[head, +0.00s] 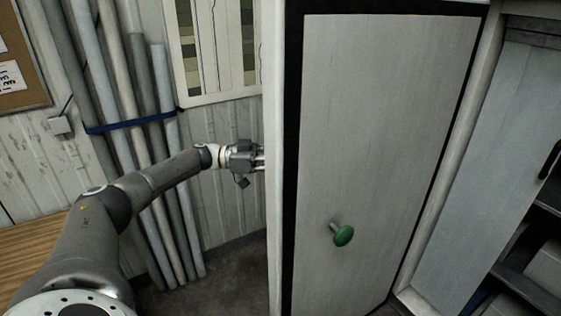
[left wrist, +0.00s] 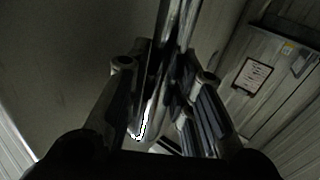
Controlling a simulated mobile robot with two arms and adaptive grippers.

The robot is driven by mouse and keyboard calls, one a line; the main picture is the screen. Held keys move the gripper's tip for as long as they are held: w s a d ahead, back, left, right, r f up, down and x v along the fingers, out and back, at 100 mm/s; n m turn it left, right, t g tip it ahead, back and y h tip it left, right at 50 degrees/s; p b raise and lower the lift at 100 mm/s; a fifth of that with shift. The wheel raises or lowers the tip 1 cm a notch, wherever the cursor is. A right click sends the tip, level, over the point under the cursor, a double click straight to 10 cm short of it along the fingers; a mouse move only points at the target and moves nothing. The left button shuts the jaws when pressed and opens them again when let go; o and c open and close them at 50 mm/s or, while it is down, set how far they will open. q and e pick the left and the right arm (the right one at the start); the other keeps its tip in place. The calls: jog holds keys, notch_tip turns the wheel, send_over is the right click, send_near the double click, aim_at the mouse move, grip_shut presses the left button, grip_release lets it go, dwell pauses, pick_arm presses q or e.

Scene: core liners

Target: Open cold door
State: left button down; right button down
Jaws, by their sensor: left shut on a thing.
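The cold door (head: 385,120) is a pale panel with a black seal around its inner face. It stands swung open, with a green round knob (head: 343,235) on that face. My left gripper (head: 260,157) reaches from the left to the far side of the door's left edge (head: 275,215), where its fingertips are hidden. In the left wrist view, my left gripper (left wrist: 165,75) has its fingers on both sides of a shiny metal bar, seemingly the door handle (left wrist: 172,40), and is shut on it. My right gripper is in neither view.
A pale panel (head: 490,145) and dark shelves (head: 530,280) are at the right. Several long tubes (head: 140,130), strapped with a blue band (head: 130,123), lean on the left wall. A wooden surface (head: 35,245) is at the lower left. Dark floor (head: 215,285) shows between tubes and door.

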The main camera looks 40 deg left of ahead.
pick_arm(q)
jog(key=shift+w+a+r, duration=0.1)
jog(key=shift+w+a, duration=0.15)
jog(key=shift+a, duration=0.05)
jog(key=c, duration=1.7)
grip_release()
jog(key=o, duration=0.4)
jog(key=shift+w+d, duration=0.25)
jog(key=shift+d, duration=0.1)
jog(key=shift+o, duration=0.2)
jog(key=v, duration=1.2)
